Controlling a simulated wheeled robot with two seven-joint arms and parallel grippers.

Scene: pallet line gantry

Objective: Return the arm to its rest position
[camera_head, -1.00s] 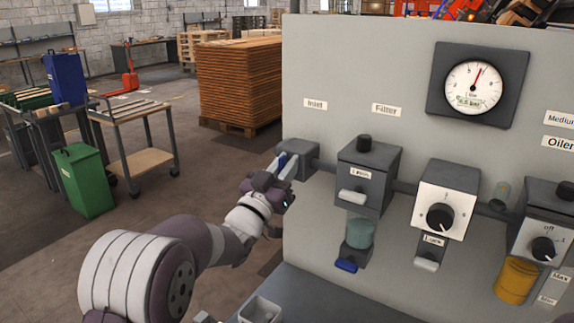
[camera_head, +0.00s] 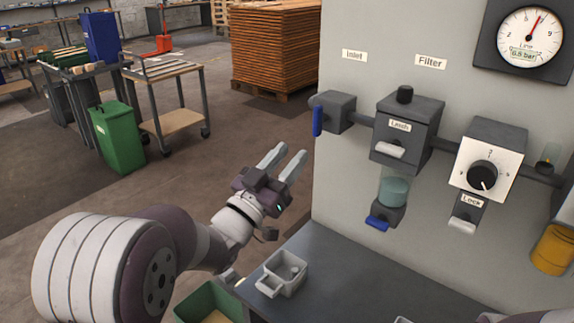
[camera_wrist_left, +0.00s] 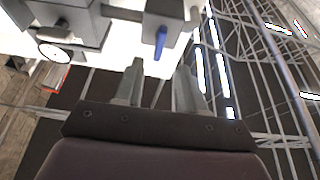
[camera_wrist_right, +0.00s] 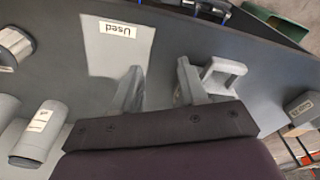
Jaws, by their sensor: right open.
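My left gripper (camera_head: 287,156) is open and empty, its two fingers apart, in front of the panel's left edge. It also shows open in the left wrist view (camera_wrist_left: 160,68). The inlet valve (camera_head: 336,110) is on the panel, up and to the right of this gripper in the head view. Its blue handle (camera_head: 317,121) hangs downward, clear of the fingers; the left wrist view shows the handle (camera_wrist_left: 161,42) beyond the fingertips. My right gripper (camera_wrist_right: 160,68) is open and empty above a dark bench top; the head view does not show it.
The grey panel (camera_head: 350,180) carries the filter (camera_head: 407,130), a regulator knob (camera_head: 483,175) and a pressure gauge (camera_head: 530,37). A small grey tray (camera_head: 284,277) lies on the bench (camera_head: 345,260). A green bin (camera_head: 117,138) and a trolley (camera_head: 172,121) stand at left. In the right wrist view, a "Used" label (camera_wrist_right: 118,29) marks a pale area.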

